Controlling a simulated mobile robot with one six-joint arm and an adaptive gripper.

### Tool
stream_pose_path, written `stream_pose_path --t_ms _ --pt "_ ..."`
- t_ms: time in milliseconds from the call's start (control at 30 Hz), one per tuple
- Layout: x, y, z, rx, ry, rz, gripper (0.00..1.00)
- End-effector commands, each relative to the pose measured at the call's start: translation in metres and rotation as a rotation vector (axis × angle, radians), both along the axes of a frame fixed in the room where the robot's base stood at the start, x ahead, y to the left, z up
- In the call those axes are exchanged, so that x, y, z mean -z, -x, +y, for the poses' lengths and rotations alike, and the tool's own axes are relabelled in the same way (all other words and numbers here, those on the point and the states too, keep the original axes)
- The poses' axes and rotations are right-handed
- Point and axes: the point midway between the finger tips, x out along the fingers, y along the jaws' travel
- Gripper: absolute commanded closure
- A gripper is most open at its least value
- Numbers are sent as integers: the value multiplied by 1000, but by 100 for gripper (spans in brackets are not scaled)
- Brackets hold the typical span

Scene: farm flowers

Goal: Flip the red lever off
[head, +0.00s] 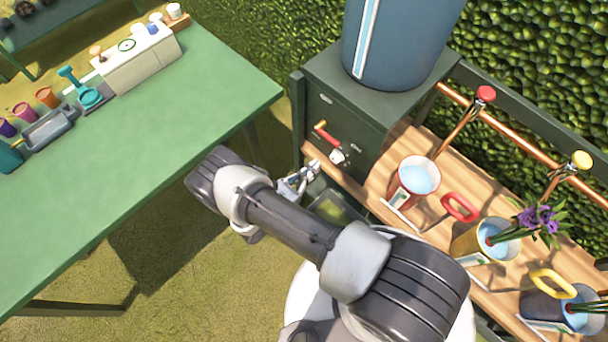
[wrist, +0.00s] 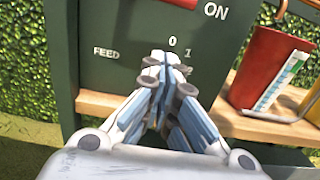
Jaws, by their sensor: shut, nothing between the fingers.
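The red lever (head: 327,134) is on the front of a dark green box (head: 350,105). In the wrist view only a small red piece, probably part of the lever (wrist: 160,4), shows at the top edge, left of the word ON. My gripper (head: 312,168) is shut and empty, below and left of the lever. In the wrist view my gripper's tips (wrist: 168,68) are together in front of the panel (wrist: 125,35), just below the marks 0 and 1. Whether they touch the panel or lever I cannot tell.
A blue barrel (head: 400,45) stands on the box. A wooden shelf (head: 400,145) to the right holds a red bucket (head: 413,180), more buckets and flowers. A red-knobbed tap (head: 486,94) rises behind. A green table (head: 190,100) is left, with grass between.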

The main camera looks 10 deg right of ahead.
Motion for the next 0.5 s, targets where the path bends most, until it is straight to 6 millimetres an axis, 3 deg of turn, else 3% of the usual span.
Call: stream_pose_path --t_ms 200,300,500 --pt "-1 -27 -39 6 0 1 100" --pt "-22 -28 -38 -1 -1 -2 100" --pt "-39 -30 -41 -1 0 0 100"
